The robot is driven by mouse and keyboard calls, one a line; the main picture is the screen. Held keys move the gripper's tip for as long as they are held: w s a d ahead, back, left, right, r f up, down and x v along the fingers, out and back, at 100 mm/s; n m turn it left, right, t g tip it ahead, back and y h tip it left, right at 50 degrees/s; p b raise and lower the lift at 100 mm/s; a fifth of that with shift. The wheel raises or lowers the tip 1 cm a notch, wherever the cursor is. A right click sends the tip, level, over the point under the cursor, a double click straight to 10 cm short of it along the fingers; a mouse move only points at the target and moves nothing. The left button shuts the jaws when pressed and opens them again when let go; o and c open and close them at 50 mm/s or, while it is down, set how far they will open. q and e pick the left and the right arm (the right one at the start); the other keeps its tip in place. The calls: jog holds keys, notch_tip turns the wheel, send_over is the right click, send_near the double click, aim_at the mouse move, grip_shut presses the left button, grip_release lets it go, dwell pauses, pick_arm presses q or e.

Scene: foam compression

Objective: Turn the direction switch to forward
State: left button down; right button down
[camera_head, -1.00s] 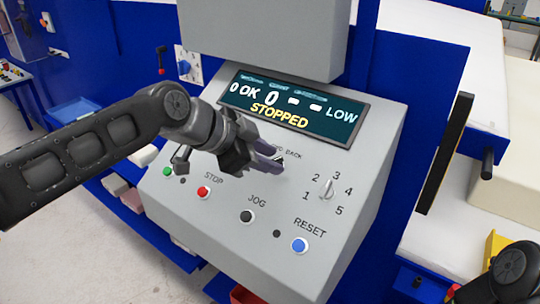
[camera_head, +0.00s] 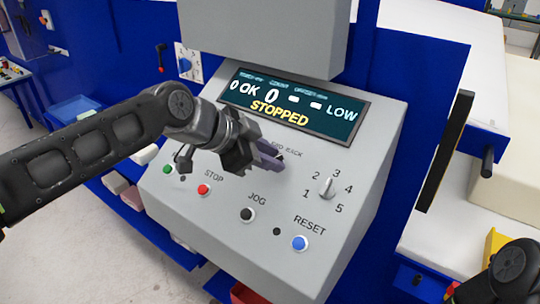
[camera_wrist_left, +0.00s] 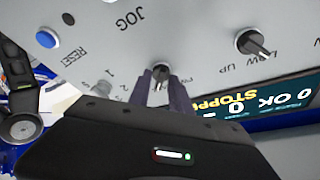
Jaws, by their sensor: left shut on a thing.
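In the left wrist view, the two purple-grey fingers sit on either side of the knob. In the head view, the fingers hide the knob, and I cannot tell its exact setting. The display (camera_head: 290,108) reads STOPPED. My right arm (camera_head: 512,268) shows at the lower right, its gripper outside the picture.
A numbered selector knob (camera_head: 326,187) stands right of the gripper. STOP (camera_head: 204,190), JOG (camera_head: 248,214) and RESET (camera_head: 299,243) buttons line the panel's lower part.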

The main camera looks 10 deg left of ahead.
pick_arm(q)
jog(key=shift+f, duration=0.1)
jog(key=n+t+y+b, duration=0.1)
jog(key=n+b, duration=0.2)
jog(key=n, duration=0.1)
jog(key=shift+f, duration=0.1)
jog(key=n+t+y+b, duration=0.1)
jog(key=n+b, duration=0.1)
jog(key=n, duration=0.3)
jog(key=shift+b, duration=0.3)
jog(key=n+y+b, duration=0.1)
jog(key=n, duration=0.1)
jog(key=n+b, duration=0.1)
jog(key=n, duration=0.1)
jog(key=shift+d+t+y, duration=0.15)
jog(key=shift+t+y, duration=0.15)
jog(key=shift+y, duration=0.1)
jog(key=shift+r+n+y+b, duration=0.2)
jog(key=shift+n+y+b, duration=0.4)
jog(key=shift+n, duration=1.6)
jog(key=c, duration=1.5)
grip_release()
jog(key=shift+s, duration=0.1)
